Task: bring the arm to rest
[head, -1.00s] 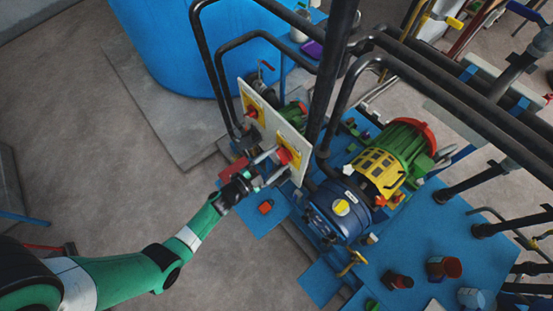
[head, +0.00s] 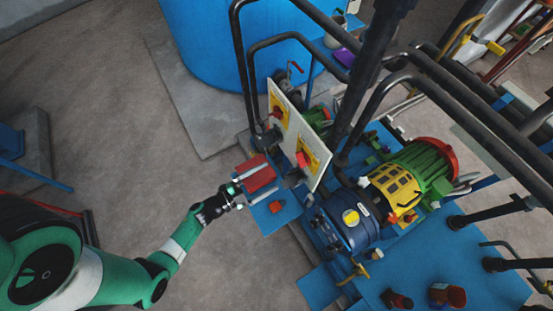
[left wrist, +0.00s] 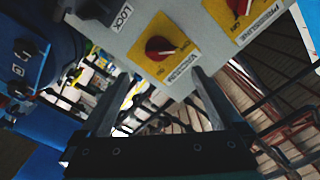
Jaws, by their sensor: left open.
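My left arm (head: 110,275) reaches in from the lower left in the head view. Its gripper (head: 272,181) is open and empty, with the two fingers apart and pointing at the white control panel (head: 318,142). A gap shows between the fingertips and the panel's nearer red knob (head: 302,158). In the left wrist view this red knob (left wrist: 160,48) sits on a yellow plate reading VACUUM, beyond and between the fingers (left wrist: 155,88). My right gripper is not visible.
Dark pipes (head: 362,75) rise beside and behind the panel. A blue motor housing (head: 345,218) and a green and yellow motor (head: 415,175) stand on the blue platform (head: 460,240) at right. A large blue tank (head: 215,45) is behind. Open floor (head: 130,150) lies left.

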